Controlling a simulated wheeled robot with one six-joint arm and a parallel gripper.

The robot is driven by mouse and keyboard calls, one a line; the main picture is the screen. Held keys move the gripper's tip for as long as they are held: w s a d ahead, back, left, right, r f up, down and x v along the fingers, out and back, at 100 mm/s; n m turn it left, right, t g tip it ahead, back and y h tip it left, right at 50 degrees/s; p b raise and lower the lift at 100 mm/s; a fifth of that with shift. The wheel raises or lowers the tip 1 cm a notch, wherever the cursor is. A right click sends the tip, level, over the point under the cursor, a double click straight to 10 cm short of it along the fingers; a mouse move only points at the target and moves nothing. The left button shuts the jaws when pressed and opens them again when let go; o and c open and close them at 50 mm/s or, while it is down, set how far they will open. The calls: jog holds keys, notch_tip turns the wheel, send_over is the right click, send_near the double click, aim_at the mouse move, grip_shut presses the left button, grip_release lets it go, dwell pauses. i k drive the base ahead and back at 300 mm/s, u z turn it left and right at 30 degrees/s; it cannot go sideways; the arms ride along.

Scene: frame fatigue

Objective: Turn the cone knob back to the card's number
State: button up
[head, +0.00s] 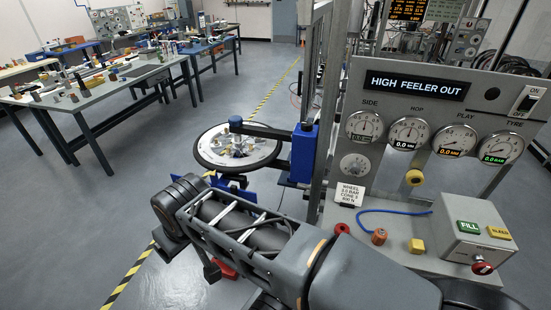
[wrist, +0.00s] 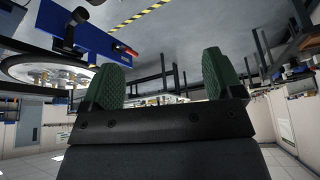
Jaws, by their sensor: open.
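A round silver dial (head: 355,165) sits low on the left of the grey gauge panel, above a white card (head: 349,194). It looks like the cone knob, but its marks are too small to read. The card's small print seems to name a wheel, a bar value and a cone number, which I cannot read surely. My gripper (wrist: 167,78) is open and empty in the wrist view, its two green pads wide apart. It is away from the panel, with the wheel (wrist: 47,72) and a blue part beyond it.
A box with a green FILL button (head: 468,227) stands on the shelf. Cluttered benches (head: 110,80) stand left; floor between is clear.

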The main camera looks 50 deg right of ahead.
aim_at(355, 168)
jog(key=z, duration=3.15)
